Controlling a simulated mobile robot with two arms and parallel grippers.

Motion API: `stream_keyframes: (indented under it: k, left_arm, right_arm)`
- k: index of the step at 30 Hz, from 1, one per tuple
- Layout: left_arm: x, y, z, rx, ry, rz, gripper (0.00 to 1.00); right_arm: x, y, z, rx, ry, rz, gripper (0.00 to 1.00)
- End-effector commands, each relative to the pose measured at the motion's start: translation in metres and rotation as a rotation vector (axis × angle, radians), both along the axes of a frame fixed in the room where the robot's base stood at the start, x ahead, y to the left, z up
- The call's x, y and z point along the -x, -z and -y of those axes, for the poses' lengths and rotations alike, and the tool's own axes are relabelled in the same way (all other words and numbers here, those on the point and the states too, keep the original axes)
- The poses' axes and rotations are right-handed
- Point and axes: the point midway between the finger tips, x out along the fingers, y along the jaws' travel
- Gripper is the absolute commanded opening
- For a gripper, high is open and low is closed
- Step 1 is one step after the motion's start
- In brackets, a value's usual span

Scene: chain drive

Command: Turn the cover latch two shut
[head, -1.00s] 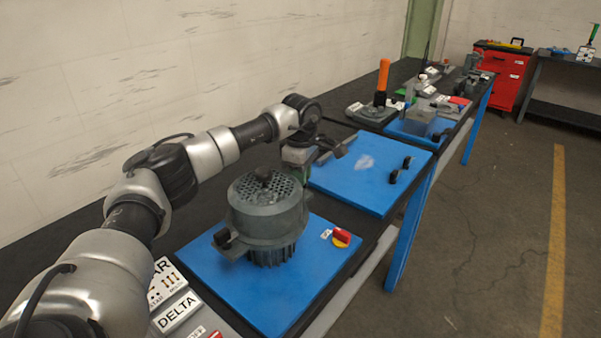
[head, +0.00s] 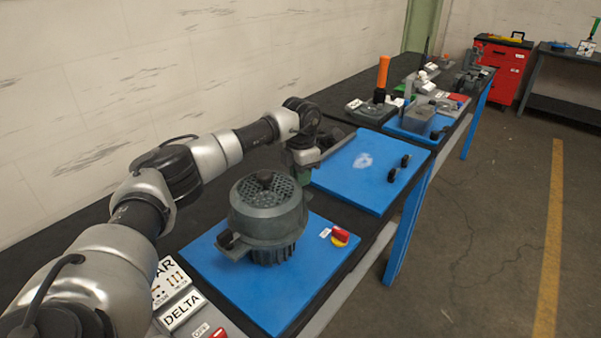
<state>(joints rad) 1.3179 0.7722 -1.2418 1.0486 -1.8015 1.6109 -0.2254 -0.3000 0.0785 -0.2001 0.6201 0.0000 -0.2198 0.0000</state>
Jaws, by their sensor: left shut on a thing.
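A dark grey round housing with a perforated cover (head: 266,192) stands on the near blue board. One black latch (head: 230,243) shows at its near left side. My left gripper (head: 302,178) is at the far right side of the housing, pointing down, shut at the cover's rim. The latch it holds there is hidden behind the housing and the jaws, so its angle cannot be told. A green part shows at the jaws. My right gripper is not in view.
A farther blue board (head: 350,185) carries two black upright pieces (head: 398,168). An orange-handled tool (head: 382,75) and other parts stand beyond. Label plates, one reading DELTA (head: 184,310), lie at the near left.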

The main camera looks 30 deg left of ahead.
Motion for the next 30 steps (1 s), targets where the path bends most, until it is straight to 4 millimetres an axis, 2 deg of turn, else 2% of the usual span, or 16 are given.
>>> stream_keyframes:
  k: [6,15,30]
  left_arm:
    - [-0.0015,-0.0037,-0.0012,0.001,-0.179,0.006,0.00]
    - [-0.0020,-0.0041,-0.0022,0.001,-0.343,0.008,0.00]
    - [-0.0024,-0.0042,-0.0028,0.002,-0.409,0.010,0.00]
  right_arm:
    - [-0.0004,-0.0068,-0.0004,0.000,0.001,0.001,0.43]
    - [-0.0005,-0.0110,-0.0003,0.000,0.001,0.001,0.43]
    - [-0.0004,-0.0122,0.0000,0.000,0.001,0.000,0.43]
